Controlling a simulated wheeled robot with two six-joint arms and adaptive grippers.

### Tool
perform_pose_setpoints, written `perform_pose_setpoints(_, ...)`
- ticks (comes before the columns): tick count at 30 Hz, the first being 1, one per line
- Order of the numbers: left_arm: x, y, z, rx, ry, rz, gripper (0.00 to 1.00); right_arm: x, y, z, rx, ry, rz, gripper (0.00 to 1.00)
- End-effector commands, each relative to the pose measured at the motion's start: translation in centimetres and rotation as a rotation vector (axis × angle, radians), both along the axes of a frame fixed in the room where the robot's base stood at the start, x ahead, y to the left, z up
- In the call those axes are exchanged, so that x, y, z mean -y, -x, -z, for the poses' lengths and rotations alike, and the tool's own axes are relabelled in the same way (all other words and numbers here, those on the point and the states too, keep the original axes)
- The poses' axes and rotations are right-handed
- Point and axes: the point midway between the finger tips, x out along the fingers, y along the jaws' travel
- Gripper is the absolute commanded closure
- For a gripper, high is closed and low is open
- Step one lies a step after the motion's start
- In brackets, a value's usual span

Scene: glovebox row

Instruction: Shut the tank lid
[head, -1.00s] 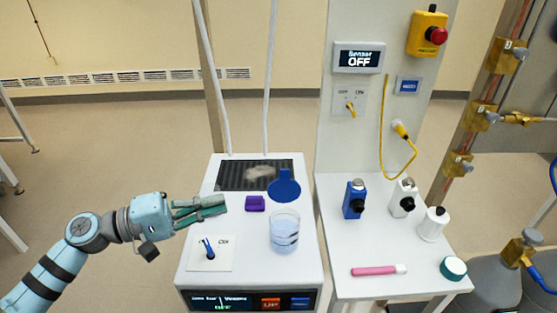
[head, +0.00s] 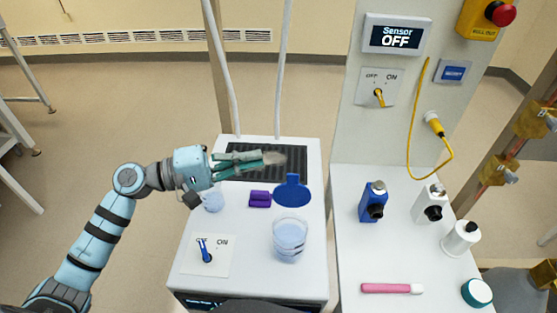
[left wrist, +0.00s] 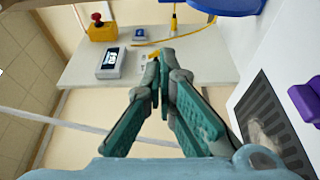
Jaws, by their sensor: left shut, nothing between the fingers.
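The tank is a clear round vessel (head: 290,236) with pale blue liquid, standing on the white bench unit. Its blue lid (head: 292,194) is raised open at the tank's back rim, with a tab pointing up and away. Part of a blue disc that looks like the lid (left wrist: 228,5) shows at the top edge of the left wrist view. My left gripper (head: 262,161) is shut and empty, left of and behind the lid, over the dark grille, apart from the lid. Its fingers (left wrist: 160,70) meet in the left wrist view. My right gripper is not in view.
A purple block (head: 260,199) lies left of the lid. A small clear cup (head: 213,201) stands below my left wrist. A blue switch (head: 205,250) is front left of the tank. Bottles stand on the right bench (head: 350,215). Two white pipes rise behind the grille (head: 300,158).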

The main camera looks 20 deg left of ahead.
Motion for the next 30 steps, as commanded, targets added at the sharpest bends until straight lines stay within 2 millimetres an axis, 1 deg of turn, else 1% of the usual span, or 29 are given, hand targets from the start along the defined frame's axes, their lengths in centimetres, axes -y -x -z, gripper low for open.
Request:
perform_pose_setpoints(1, 1.0, -0.6, -0.6, 0.003, 0.007, 0.002, 1.00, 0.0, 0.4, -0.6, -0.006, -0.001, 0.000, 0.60)
perform_pose_setpoints(4, 2.9, -1.7, -0.6, 0.001, 0.008, 0.001, 1.00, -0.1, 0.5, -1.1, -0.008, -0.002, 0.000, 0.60)
perform_pose_setpoints(7, 4.8, -2.8, -0.5, 0.001, 0.006, 0.000, 1.00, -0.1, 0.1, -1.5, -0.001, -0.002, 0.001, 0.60)
perform_pose_setpoints(8, 5.3, -3.1, -0.5, 0.001, 0.005, 0.001, 1.00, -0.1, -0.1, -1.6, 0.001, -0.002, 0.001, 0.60)
perform_pose_setpoints(9, 5.5, -2.6, -0.3, -0.003, -0.001, 0.000, 1.00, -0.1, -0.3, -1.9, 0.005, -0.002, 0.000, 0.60)
perform_pose_setpoints(12, 5.7, -0.8, -0.2, -0.003, -0.003, -0.002, 1.00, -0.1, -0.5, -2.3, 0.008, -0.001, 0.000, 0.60)
perform_pose_setpoints(16, 5.9, 0.4, -0.1, -0.002, -0.002, -0.003, 1.00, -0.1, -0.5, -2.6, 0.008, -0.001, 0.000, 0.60)
perform_pose_setpoints(20, 5.9, 0.9, 0.0, -0.001, -0.002, -0.003, 1.00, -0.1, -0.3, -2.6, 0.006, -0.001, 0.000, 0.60)
perform_pose_setpoints(30, 5.9, 0.8, 0.1, 0.004, -0.002, -0.004, 1.00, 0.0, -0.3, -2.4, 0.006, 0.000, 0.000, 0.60)
